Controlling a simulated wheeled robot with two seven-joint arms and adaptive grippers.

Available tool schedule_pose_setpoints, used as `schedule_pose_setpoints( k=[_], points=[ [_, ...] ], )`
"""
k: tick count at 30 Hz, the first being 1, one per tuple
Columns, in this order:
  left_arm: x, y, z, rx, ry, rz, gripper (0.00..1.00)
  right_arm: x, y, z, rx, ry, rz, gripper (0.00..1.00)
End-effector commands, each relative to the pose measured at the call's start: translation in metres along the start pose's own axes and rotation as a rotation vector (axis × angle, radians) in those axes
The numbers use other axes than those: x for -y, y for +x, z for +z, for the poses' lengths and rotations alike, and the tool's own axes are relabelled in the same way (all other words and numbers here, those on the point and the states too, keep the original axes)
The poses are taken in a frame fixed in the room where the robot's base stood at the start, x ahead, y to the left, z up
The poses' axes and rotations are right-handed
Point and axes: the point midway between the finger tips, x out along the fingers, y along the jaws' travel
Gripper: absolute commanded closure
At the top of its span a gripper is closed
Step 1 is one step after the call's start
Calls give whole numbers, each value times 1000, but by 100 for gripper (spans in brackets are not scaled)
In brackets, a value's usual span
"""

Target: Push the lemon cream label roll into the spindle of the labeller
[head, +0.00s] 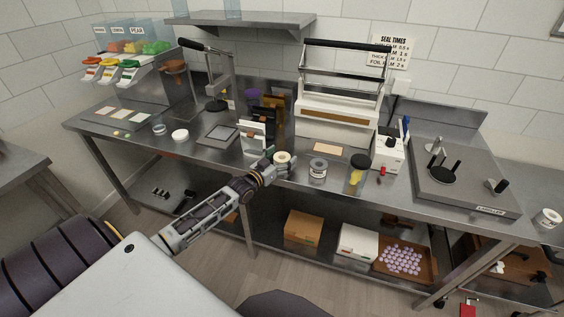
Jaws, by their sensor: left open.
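The labeller (466,190) is a grey metal machine with a flat top at the right end of the bench. A black disc with an upright black post, which looks like its spindle (443,172), stands on its left part, with no roll visible on it. A small cream roll (282,157), probably the lemon cream label roll, is at the bench's front edge. My left gripper (281,165) is open around or just in front of this roll. I cannot tell whether the fingers touch it. My right gripper is not in view.
Between roll and labeller stand a grey-lidded jar (318,169), a black-capped yellow jar (357,173) and a white box (389,152) with pens. A white sealing frame (336,118) stands behind. Another small white container (546,219) is at far right. A lower shelf holds boxes.

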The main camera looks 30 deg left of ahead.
Motion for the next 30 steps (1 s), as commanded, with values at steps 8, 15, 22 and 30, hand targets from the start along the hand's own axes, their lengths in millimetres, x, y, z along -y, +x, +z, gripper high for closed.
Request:
schedule_pose_setpoints(
  k=[8,15,22,30],
  points=[
    [0,0,0,0,0,0,15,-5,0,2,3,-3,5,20],
    [0,0,0,0,0,0,26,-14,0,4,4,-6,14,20],
    [0,0,0,0,0,0,56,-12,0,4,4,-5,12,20],
    [0,0,0,-1,0,0,66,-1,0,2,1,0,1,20]
  ],
)
